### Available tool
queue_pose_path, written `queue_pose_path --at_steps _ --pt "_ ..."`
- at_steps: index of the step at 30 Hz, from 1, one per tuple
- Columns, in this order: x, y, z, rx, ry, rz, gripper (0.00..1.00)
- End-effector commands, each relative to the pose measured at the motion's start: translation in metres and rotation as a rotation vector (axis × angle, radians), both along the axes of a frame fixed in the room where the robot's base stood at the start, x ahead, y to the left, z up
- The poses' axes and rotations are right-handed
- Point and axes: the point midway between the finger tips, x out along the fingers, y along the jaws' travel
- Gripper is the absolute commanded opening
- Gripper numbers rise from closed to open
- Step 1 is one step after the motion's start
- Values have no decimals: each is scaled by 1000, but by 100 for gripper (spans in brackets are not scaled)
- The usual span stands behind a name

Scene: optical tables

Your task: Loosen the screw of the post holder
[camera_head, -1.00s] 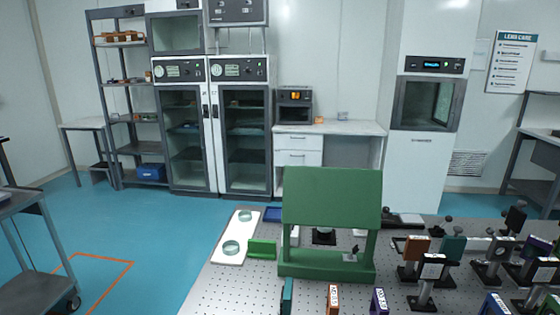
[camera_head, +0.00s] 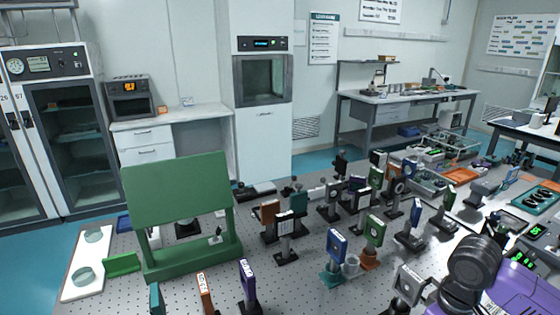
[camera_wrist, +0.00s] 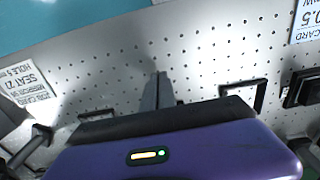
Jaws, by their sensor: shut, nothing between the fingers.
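Several posts with square coloured optic mounts stand on the perforated optical table (camera_head: 310,290) in the head view, including a blue one (camera_head: 337,245), a green one (camera_head: 375,232) and an orange-brown one (camera_head: 270,212). A small pale cylinder (camera_head: 351,266) stands among them. I cannot tell which post holder is the task's one, and no screw shows clearly. My gripper (camera_wrist: 158,80) is in the wrist view, its dark fingers shut and empty over the perforated tabletop. Its purple body hides the lower middle of that view.
In the wrist view, a labelled card (camera_wrist: 30,85) and a dark post part (camera_wrist: 40,136) lie at the left.

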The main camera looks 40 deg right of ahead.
Motion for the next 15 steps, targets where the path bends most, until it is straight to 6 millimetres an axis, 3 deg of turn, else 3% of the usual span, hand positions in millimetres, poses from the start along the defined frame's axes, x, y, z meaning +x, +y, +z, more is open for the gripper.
queue_pose_path --at_steps 15 --pt "-6 6 0 0 -1 0 0"
